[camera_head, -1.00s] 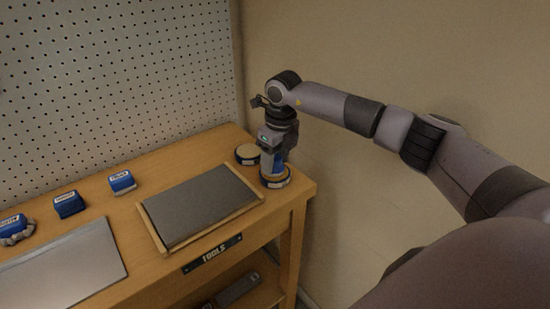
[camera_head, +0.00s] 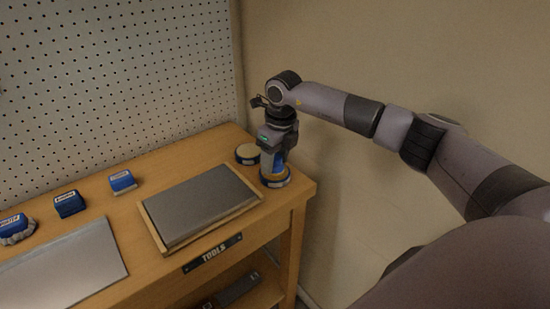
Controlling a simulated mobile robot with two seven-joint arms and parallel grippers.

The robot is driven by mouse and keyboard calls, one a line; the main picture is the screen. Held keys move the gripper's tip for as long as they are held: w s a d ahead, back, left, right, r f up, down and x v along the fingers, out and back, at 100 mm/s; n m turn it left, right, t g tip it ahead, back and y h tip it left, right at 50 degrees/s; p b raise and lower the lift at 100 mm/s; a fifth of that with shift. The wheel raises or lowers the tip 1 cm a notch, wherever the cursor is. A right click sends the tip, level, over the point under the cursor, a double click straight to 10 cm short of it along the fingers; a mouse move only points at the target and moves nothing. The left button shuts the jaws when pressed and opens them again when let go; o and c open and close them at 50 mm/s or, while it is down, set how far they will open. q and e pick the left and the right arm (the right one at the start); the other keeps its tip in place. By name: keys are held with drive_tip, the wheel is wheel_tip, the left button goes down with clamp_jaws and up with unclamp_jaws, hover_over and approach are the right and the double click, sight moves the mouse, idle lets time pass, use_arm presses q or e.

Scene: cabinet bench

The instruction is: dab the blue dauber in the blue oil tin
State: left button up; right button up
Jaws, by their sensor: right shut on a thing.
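The blue oil tin (camera_head: 275,182) is a low round tin with a blue side near the right front corner of the bench. My right gripper (camera_head: 272,162) points down directly over it and is shut on the blue dauber (camera_head: 279,160). Only a blue strip of the dauber shows between the fingers. The dauber's lower end is at the tin's top; I cannot tell whether it touches the pad. My left gripper is not in view.
A second round tin (camera_head: 247,154) stands just behind and left. A dark slab in a wooden tray (camera_head: 203,206) lies left of the tins. Several blue-topped blocks, one of them here (camera_head: 122,181), and a metal sheet (camera_head: 62,266) are further left. A pegboard (camera_head: 110,75) backs the bench.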

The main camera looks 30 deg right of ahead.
drive_tip(key=shift+r+p, duration=1.95)
drive_tip(key=shift+r, duration=1.5)
drive_tip(key=shift+s+a+n, duration=0.25)
drive_tip(key=shift+a+n, duration=0.2)
drive_tip(key=shift+n, duration=0.35)
drive_tip(key=s+a+n+g, duration=0.1)
drive_tip(key=s+a+n, duration=0.5)
drive_tip(key=n, duration=0.9)
drive_tip(key=s+a+n+g, duration=0.1)
drive_tip(key=s+a+n, duration=0.5)
drive_tip(key=n, duration=1)
drive_tip(key=shift+s+a+f+g, duration=0.2)
drive_tip(key=shift+s+f+g, duration=0.15)
drive_tip(key=shift+s, duration=0.35)
